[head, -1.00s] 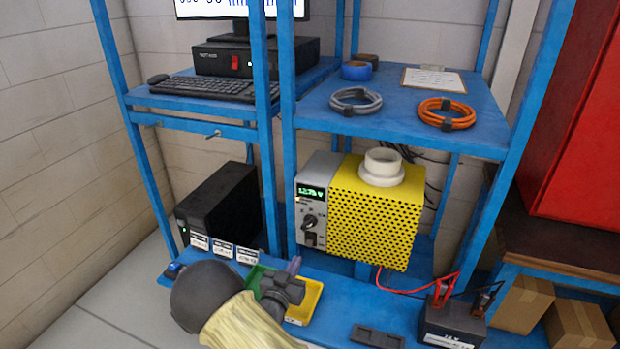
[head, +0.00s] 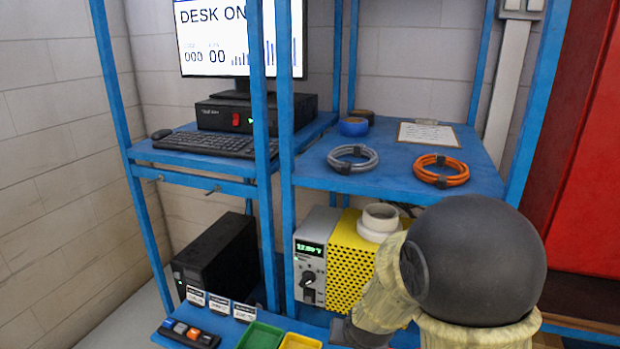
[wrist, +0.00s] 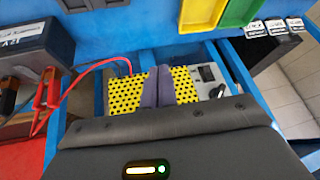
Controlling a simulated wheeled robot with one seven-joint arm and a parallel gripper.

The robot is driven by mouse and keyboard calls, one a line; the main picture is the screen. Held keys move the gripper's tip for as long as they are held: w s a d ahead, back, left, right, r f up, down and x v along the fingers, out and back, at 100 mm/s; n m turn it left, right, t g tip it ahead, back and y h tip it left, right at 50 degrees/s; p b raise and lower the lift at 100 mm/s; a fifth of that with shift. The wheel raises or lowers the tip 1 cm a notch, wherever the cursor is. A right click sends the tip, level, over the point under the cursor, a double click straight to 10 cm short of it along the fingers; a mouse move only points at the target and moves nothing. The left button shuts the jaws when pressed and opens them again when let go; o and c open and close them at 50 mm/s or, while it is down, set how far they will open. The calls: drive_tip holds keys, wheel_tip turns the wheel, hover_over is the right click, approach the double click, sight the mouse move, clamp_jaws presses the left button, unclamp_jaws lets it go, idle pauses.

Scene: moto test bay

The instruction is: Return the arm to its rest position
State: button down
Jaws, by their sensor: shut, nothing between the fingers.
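My arm (head: 400,285) shows in the lower right of the head view, its large dark joint in front of the yellow perforated unit and the lower bench. My gripper (wrist: 157,88) shows in the wrist view, its two grey-purple fingers together with nothing between them. They appear in front of the yellow perforated unit (wrist: 128,98), and I see no contact. In the head view that unit (head: 350,262), with its grey dial panel, stands under the shelf. The fingertips are hidden or out of frame in the head view.
A green bin (head: 260,336) and a yellow bin (head: 300,342) sit at the bench front. A black battery with red clamps (wrist: 30,48) is at left in the wrist view. Blue rack posts (head: 282,180) and the shelf with grey (head: 353,158) and orange cables (head: 440,170) stand close to the arm.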

drive_tip(key=s+d+r+n+g, duration=0.1)
drive_tip(key=s+d+r, duration=0.1)
drive_tip(key=s, duration=0.4)
drive_tip(key=s+d+r+g, duration=0.1)
drive_tip(key=s+d+g, duration=0.1)
drive_tip(key=s+d, duration=0.2)
drive_tip(key=s, duration=0.2)
drive_tip(key=shift+s+r+n, duration=0.4)
